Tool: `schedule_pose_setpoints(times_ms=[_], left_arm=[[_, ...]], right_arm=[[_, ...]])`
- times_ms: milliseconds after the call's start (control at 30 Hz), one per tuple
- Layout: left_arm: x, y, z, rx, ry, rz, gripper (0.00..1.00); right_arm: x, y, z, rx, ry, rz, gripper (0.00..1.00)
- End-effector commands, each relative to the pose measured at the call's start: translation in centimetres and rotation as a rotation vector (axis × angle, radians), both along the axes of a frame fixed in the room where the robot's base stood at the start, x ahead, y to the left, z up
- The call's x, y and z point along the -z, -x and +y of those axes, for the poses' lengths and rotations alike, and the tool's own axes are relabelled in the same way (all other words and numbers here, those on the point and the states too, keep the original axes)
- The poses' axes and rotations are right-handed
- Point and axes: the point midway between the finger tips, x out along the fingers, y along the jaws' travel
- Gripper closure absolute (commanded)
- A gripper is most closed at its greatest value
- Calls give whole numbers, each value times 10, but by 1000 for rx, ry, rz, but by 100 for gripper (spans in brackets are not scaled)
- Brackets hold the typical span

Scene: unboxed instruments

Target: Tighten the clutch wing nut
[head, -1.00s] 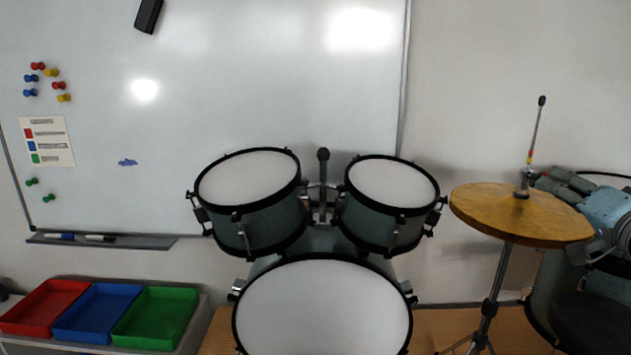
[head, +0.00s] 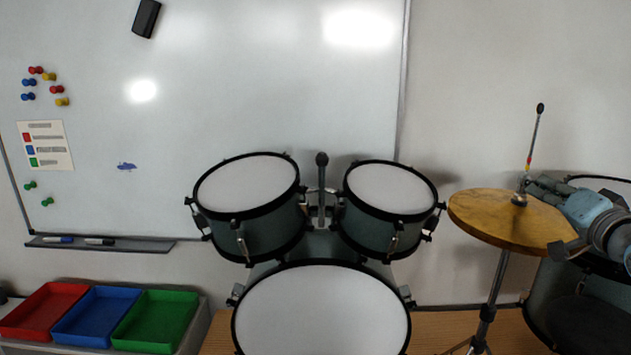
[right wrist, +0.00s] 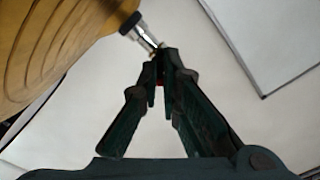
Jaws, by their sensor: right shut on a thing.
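The brass hi-hat cymbals (head: 490,218) sit on a stand at the right of the head view. A thin rod (head: 534,135) with a dark tip and a red and yellow mark rises above them. A clutch (head: 519,199) sits at the cymbal's centre; it also shows in the right wrist view (right wrist: 130,22). My right gripper (head: 527,182) reaches in from the right, just above the cymbal. In the right wrist view its fingertips (right wrist: 162,55) meet at the rod, shut on what seems to be the wing nut, which they mostly hide. My left gripper is not in view.
Two small drums (head: 248,185) stand over a large drum (head: 320,310), left of the cymbals. Another drum stands below my right arm. Red, blue and green trays (head: 155,318) lie at lower left. A whiteboard (head: 250,90) covers the wall behind.

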Motion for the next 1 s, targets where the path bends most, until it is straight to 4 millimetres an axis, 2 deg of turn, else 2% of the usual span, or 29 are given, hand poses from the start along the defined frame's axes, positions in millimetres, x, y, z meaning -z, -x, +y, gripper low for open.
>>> schedule_pose_setpoints(times_ms=[267, 433, 533, 600, 700, 1000], left_arm=[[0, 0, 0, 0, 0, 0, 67], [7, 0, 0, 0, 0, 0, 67], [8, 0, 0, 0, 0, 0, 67], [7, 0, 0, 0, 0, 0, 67], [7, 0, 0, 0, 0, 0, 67], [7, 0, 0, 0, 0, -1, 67]], right_arm=[[0, 0, 1, -2, -12, -1, 100], [2, 0, 0, -3, -324, -7, 100], [1, 0, 0, -3, -424, -10, 100], [1, 0, 0, -3, -423, -10, 85], [1, 0, -1, -2, -421, -10, 69], [1, 1, -2, 1, -418, -10, 68]])
